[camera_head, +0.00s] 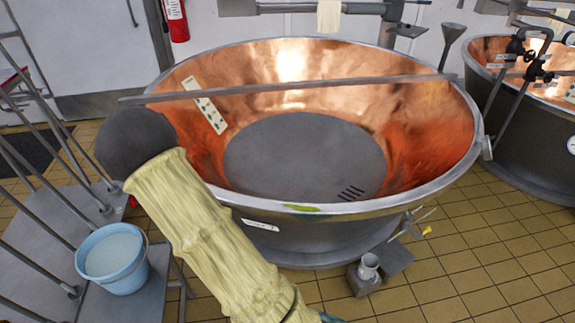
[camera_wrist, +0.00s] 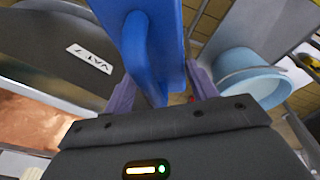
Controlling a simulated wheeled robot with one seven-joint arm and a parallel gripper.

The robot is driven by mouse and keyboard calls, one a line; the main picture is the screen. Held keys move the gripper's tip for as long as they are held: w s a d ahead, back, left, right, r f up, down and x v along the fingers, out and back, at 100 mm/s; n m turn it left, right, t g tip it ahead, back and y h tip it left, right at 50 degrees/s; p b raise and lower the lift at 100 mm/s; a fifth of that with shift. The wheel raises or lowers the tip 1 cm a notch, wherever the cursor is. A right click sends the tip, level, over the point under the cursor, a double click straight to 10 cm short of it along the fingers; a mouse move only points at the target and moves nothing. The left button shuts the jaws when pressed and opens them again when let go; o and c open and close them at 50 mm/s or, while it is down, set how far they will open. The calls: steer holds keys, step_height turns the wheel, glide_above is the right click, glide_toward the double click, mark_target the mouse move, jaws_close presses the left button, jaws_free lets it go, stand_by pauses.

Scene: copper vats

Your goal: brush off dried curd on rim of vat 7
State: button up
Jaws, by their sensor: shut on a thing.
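Vat 7 (camera_head: 440,185) is a wide copper-lined vat with a grey outside and a pale metal rim. Its label (camera_wrist: 89,58) reads VAT 7 in the wrist view. A yellow-green patch (camera_head: 300,208), which looks like the curd, lies on the near front rim. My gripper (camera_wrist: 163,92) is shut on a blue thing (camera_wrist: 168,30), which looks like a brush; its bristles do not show. The blue thing and gripper are beside the vat's outer wall.
A blue bucket (camera_head: 112,262) of pale liquid stands on a grey step platform (camera_head: 150,296) at left, with railings. A metal bar (camera_head: 290,89) crosses the vat. A second vat (camera_head: 530,140) stands at right. Tiled floor (camera_head: 470,262) is clear at lower right.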

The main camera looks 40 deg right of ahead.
steer(key=s+d+r+m+h+p, duration=0.1)
steer(key=d+r+m+p, duration=0.2)
steer(key=d, duration=0.7)
steer(key=d+r+m+h+p, duration=0.1)
steer(key=d+r+m+p, duration=0.3)
steer(key=d+r, duration=0.3)
steer(key=s+d+r+m+g+h+p, duration=0.1)
steer(key=d+r+m+p, duration=0.2)
steer(key=d, duration=1)
step_height(320, 180, up, 3)
steer(key=p, duration=0.2)
steer(key=shift+s+d+m+p, duration=0.2)
steer(key=shift+s+m+p, duration=0.1)
steer(key=shift+p, duration=0.1)
step_height(320, 180, down, 5)
steer(key=b, duration=0.3)
steer(key=shift+b, duration=0.4)
